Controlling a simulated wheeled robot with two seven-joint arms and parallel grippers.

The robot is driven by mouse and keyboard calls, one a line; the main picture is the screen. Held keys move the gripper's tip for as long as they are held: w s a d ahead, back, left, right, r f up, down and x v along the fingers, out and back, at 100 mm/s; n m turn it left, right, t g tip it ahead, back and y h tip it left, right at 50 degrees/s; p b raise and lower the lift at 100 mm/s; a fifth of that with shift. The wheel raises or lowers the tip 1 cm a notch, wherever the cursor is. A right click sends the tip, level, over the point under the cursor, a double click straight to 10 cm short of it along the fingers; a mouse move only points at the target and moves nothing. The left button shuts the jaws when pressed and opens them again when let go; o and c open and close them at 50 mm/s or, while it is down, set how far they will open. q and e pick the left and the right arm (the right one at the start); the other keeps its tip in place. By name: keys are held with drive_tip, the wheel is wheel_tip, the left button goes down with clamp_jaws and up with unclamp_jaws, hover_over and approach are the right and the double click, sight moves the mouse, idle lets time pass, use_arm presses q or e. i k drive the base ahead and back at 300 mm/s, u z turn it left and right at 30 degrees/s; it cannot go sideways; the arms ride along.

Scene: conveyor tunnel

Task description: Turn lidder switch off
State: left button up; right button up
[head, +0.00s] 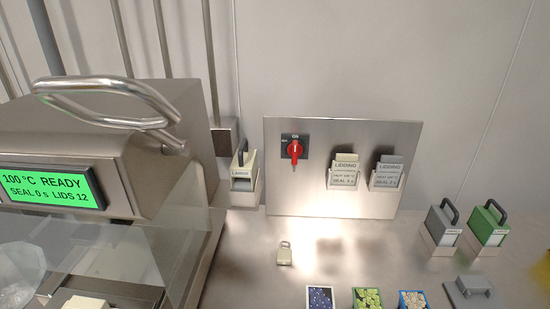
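The switch is a red rotary knob (294,149) on a dark square plate, mounted on the left part of a steel wall panel (236,130) (320,198). The knob stands roughly upright, with a small "ON" label above it; another small label left of the plate is too small to read. The lidder (150,150) stands at the left with a bent tubular handle. Its green display (52,190) reads "100 °C READY, SEAL 0 s, LIDS 12". Neither of my grippers is in view, and nothing covers the knob.
Two card holders (343,172) (387,174) hang on the panel right of the knob. A handled block (243,180) stands left of the panel, a small padlock-shaped object (285,254) below. Grey (440,226) and green (487,225) handled blocks stand right. Several small boxes (366,299) line the front.

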sight(294, 150)
drive_tip(key=u, duration=1.15)
drive_tip(key=k, duration=0.35)
drive_tip(key=z, duration=0.45)
